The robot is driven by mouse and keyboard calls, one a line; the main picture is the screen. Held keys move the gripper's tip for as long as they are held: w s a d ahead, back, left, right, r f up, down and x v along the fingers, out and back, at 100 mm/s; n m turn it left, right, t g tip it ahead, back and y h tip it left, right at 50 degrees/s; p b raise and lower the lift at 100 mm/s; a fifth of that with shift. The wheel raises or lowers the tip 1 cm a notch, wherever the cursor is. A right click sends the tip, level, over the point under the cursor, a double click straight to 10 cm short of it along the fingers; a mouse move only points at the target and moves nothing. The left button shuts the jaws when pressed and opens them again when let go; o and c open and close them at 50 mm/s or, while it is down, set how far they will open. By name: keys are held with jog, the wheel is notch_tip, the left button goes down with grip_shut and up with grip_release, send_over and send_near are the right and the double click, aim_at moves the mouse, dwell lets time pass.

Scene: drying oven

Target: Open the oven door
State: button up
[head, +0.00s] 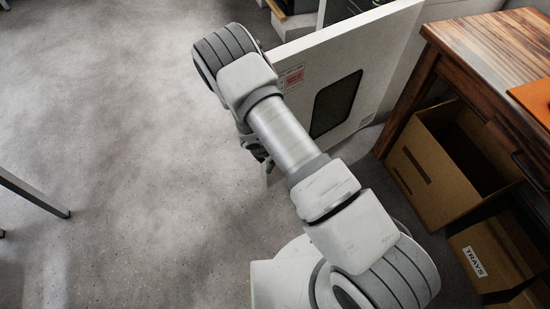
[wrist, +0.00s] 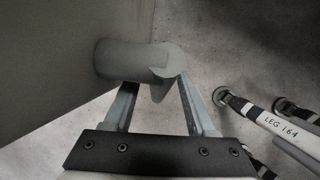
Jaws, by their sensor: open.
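The oven door (head: 365,55) is a pale upright panel in the head view, with a dark window (head: 336,104) and a small label. It stands out into the room at an angle; the oven body is not clearly seen. In the wrist view the door face (wrist: 60,50) fills the left side, and a grey cylindrical handle (wrist: 128,60) sticks out from it. My gripper (wrist: 157,84) is open, its two fingers reaching up to the handle, which hides the fingertips. I cannot tell whether they touch it. In the head view my arm hides most of the gripper.
A wooden bench (head: 490,45) stands at the right, with an open cardboard box (head: 425,165) and a box marked TRAYS (head: 490,255) beneath it. White tubes marked LEG 164 (wrist: 282,126) lie right of the gripper in the wrist view. The floor (head: 110,130) at left is mostly clear.

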jog(key=p+v, duration=0.6)
jog(key=v, duration=1.1)
jog(key=shift+s+r, duration=0.15)
jog(key=shift+r, duration=0.05)
jog(key=shift+r, duration=0.1)
jog(key=s+d+r+m, duration=0.1)
jog(key=d+r+m, duration=0.25)
jog(key=r, duration=0.55)
jog(key=d+r+m+t, duration=0.1)
jog(key=d+r+m, duration=0.3)
jog(key=r, duration=0.5)
jog(key=s+d+r+m, duration=0.1)
jog(key=d+r+m, duration=0.3)
jog(key=r, duration=0.5)
jog(key=s+d+r+m+t+y, duration=0.1)
jog(key=s+r+m+y, duration=0.1)
jog(key=s+r+m, duration=0.6)
jog(key=s+d+r+m+t+y, duration=0.15)
jog(key=s+r+m, duration=0.35)
jog(key=s, duration=0.5)
notch_tip(320, 180, up, 18)
jog(key=p, duration=1.7)
jog(key=shift+w+d+f+p, duration=0.15)
jog(key=shift+w+p, duration=0.2)
jog(key=shift+p, duration=0.05)
